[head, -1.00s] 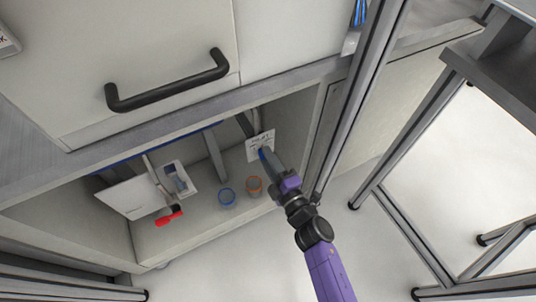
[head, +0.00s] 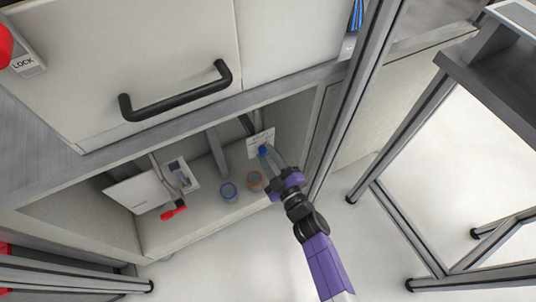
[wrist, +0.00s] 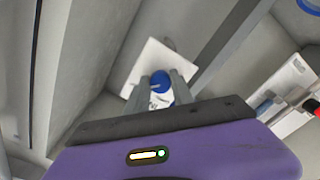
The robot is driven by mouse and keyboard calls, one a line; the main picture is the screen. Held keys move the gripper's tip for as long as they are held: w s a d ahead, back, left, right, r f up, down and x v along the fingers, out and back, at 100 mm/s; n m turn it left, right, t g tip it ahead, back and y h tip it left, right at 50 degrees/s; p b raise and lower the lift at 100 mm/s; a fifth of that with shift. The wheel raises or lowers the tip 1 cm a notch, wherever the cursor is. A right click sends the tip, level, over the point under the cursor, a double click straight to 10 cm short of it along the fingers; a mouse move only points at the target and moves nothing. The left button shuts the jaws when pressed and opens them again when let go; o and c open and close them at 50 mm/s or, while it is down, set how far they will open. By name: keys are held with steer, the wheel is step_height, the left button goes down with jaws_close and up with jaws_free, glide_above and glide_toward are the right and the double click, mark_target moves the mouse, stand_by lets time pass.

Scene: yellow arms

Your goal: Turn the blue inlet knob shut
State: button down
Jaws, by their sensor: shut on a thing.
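The blue inlet knob (head: 264,150) sits in front of a small white label plate inside the low open compartment. In the wrist view the blue knob (wrist: 160,81) shows between the two grey fingers. My gripper (head: 270,155) reaches into the compartment from the lower right. In the wrist view my gripper (wrist: 160,88) has a finger on each side of the knob and is shut on it. The fingers hide part of the knob, and its turn position cannot be read.
A red handle (head: 173,211) lies left, by a white panel (head: 135,193). A metal post (head: 350,90) stands right of my arm. A black drawer handle (head: 175,95) is above.

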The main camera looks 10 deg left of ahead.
steer(key=shift+f, duration=0.1)
steer(key=c, duration=1.1)
jaws_free()
steer(key=p+v, duration=0.2)
steer(key=v, duration=0.6)
steer(key=shift+p, duration=0.3)
steer(key=shift+w, duration=0.1)
